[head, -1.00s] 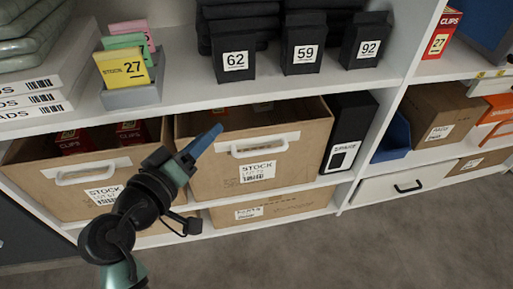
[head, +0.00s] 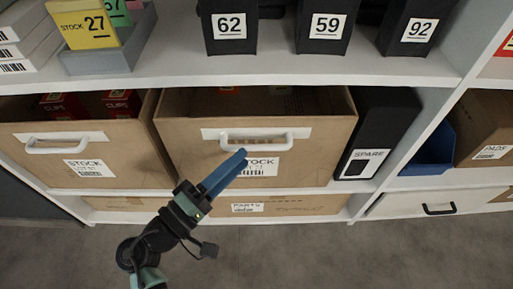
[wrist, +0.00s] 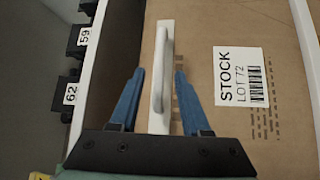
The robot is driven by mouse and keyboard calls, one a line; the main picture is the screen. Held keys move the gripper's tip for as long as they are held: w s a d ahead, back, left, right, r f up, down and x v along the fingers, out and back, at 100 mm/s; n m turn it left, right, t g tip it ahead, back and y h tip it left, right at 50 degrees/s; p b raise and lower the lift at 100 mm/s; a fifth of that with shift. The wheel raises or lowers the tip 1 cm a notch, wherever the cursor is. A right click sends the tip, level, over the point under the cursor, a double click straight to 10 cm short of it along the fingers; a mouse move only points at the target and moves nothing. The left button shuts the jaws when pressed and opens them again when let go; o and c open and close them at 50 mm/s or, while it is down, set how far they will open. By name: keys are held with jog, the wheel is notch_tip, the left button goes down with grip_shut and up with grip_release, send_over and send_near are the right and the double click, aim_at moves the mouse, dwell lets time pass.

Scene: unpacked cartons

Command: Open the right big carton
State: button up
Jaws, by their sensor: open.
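The right big carton (head: 188,160) is a brown open-topped box on the middle shelf, with a white handle (head: 257,139) and a STOCK label on its front. In the wrist view the carton front (wrist: 205,35) fills most of the picture. Its white handle (wrist: 160,70) runs lengthwise there, between the two blue fingers. My gripper (head: 240,156) is open in front of the carton, just below the handle in the head view. In the wrist view my gripper (wrist: 156,80) has one finger on each side of the handle, with gaps visible. Contact cannot be told.
A second big carton (head: 40,165) with a white handle stands to the left. A black SPARE box file (head: 385,125) stands to the right. A flat carton (head: 310,204) lies below. Black numbered boxes (head: 325,32) sit on the shelf above. Open floor lies in front.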

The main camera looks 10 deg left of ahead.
aim_at(255, 147)
jog(key=b+x, duration=0.1)
jog(key=x, duration=0.4)
jog(key=shift+w+d, duration=0.15)
jog(key=shift+w, duration=0.1)
grip_shut()
dwell(1.2)
